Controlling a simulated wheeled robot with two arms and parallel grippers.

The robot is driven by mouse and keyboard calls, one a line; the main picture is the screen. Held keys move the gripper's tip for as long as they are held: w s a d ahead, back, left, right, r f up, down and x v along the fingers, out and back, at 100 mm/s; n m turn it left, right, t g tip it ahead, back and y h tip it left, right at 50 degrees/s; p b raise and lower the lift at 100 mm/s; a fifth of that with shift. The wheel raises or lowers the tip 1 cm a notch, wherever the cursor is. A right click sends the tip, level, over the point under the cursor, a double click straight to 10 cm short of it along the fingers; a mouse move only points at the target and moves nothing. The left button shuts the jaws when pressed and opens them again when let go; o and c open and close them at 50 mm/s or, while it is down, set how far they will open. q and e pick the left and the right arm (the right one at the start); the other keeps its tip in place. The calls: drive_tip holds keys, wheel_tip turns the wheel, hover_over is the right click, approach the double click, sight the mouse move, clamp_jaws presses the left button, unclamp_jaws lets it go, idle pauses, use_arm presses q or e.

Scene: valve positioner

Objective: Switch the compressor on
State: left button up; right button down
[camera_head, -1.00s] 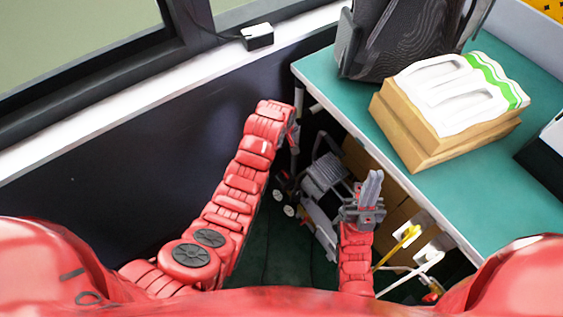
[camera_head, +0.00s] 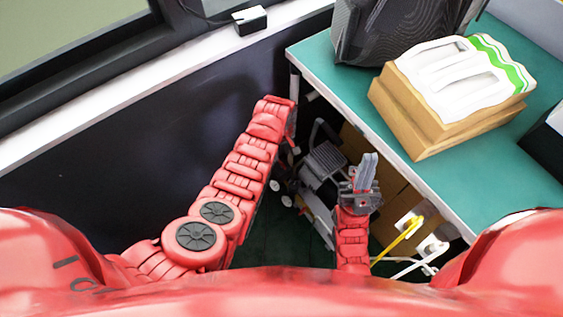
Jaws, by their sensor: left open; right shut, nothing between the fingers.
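The compressor (camera_head: 325,161), a grey ribbed machine with a dark handle and small white wheels, stands on the floor under the table edge, between my two arms. Its lower right part is hidden by my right arm, and I cannot make out its switch. My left gripper (camera_head: 292,124) is at the far end of the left arm, up and left of the compressor; it is mostly hidden by the arm, with a little grey showing, and it is open. My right gripper (camera_head: 366,172) is shut and empty, with its fingers pointing up, just right of the compressor in the picture.
A teal-topped table (camera_head: 460,190) is at the right, with a dark backpack (camera_head: 395,30) and a cardboard box (camera_head: 425,130) under white packs (camera_head: 455,80). Yellow and white cables (camera_head: 400,238) hang by sockets below it. A dark wall with a white sill (camera_head: 110,108) bounds the left.

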sight(282, 163)
use_arm(q)
wheel_tip(282, 163, down, 5)
drive_tip(key=shift+r+b, duration=0.15)
drive_tip(key=shift+b, duration=0.9)
wheel_tip(282, 163, down, 3)
drive_tip(key=shift+r+b, duration=0.2)
drive_tip(key=shift+b, duration=0.9)
clamp_jaws()
